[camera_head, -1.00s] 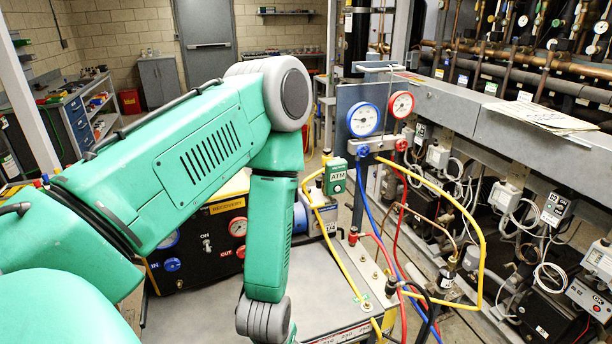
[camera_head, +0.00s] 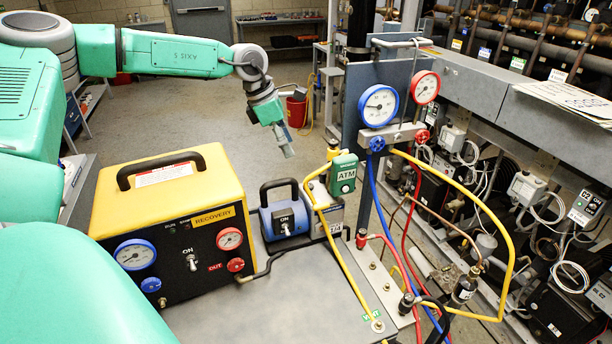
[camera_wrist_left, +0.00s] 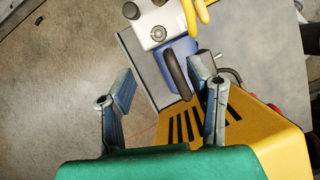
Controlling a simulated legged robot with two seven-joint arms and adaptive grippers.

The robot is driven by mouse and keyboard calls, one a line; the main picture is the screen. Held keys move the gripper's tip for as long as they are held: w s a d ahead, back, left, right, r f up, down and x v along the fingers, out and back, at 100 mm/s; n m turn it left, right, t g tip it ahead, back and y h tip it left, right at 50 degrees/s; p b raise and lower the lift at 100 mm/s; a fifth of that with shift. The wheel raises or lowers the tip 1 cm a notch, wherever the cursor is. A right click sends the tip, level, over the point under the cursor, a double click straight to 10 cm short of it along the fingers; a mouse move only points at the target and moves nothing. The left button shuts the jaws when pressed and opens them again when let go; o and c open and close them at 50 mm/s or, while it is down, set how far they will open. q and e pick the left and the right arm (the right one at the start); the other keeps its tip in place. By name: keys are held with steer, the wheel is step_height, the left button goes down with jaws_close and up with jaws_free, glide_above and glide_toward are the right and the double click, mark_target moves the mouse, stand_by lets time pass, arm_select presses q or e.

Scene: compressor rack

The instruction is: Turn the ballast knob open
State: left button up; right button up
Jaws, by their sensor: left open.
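The pump (camera_head: 288,218) has a blue body with a black handle and an ON switch. It stands on the grey cart top beside the yellow recovery unit. In the left wrist view the pump (camera_wrist_left: 182,55) lies beyond my fingers, with a small black knob (camera_wrist_left: 131,10) at the edge of its grey end. I cannot tell for sure whether this is the ballast knob. My left gripper (camera_head: 290,152) hangs above and behind the pump, apart from it. In the left wrist view my left gripper (camera_wrist_left: 163,78) is open, with nothing between its fingers. My right gripper is not in view.
The yellow recovery unit (camera_head: 165,190) with a black handle stands left of the pump. A gauge manifold (camera_head: 392,137) with yellow, blue and red hoses stands to the right.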

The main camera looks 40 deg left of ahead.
mark_target(308, 185)
arm_select(q)
steer(key=x, duration=1.3)
steer(key=shift+w+a+f+p, duration=0.1)
steer(key=shift+w+f+p, duration=0.1)
steer(key=shift+p, duration=0.2)
steer(key=shift+c, duration=0.3)
jaws_close()
